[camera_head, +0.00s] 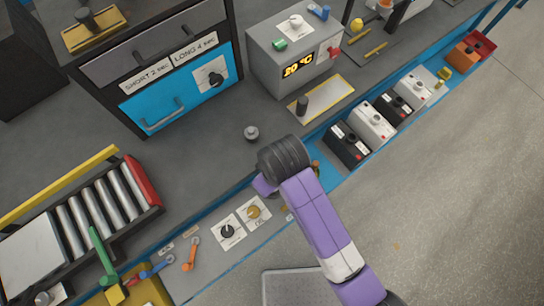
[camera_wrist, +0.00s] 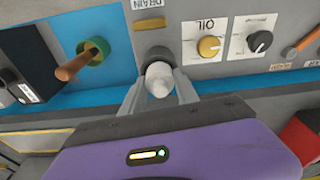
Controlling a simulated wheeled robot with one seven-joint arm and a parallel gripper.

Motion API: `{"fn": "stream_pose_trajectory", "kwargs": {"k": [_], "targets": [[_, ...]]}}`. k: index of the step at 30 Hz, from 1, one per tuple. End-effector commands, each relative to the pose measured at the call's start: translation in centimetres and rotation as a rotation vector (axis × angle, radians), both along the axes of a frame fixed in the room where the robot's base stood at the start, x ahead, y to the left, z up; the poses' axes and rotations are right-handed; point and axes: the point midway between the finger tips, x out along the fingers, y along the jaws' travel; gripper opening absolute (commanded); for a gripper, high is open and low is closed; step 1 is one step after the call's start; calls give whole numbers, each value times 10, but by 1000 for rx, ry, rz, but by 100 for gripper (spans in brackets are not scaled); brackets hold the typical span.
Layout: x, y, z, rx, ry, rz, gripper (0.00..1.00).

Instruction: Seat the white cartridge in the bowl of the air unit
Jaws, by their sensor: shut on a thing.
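The white cartridge (camera_wrist: 160,80) is between the two fingers of my gripper (camera_wrist: 160,92) in the wrist view. The gripper is shut on it. The cartridge's far end is at a dark round fitting (camera_wrist: 155,53), which looks like the bowl of the air unit, below the DRAIN label (camera_wrist: 148,5). I cannot tell whether the cartridge is inside the bowl, touching it or just in front of it. In the head view my arm hides the fingers, the cartridge and the bowl.
Beside the fitting are a green ring with a brown handle (camera_wrist: 88,55), a yellow OIL knob (camera_wrist: 209,46) and a black knob (camera_wrist: 259,41). The head view shows batteries (camera_head: 372,125) along the bench edge and a roller rack (camera_head: 95,207) at left. The bench middle is mostly clear.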

Motion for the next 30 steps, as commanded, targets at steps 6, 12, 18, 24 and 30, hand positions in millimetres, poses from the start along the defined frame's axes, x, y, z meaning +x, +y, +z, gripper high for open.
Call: {"fn": "stream_pose_trajectory", "kwargs": {"k": [6,12,18,24,30], "targets": [[0,0,-5,-1,1,0,0],[0,0,-7,0,0,0,54],[0,0,-7,0,0,0,62],[0,0,-4,1,-1,0,62],[-2,-2,21,2,-4,0,62]]}}
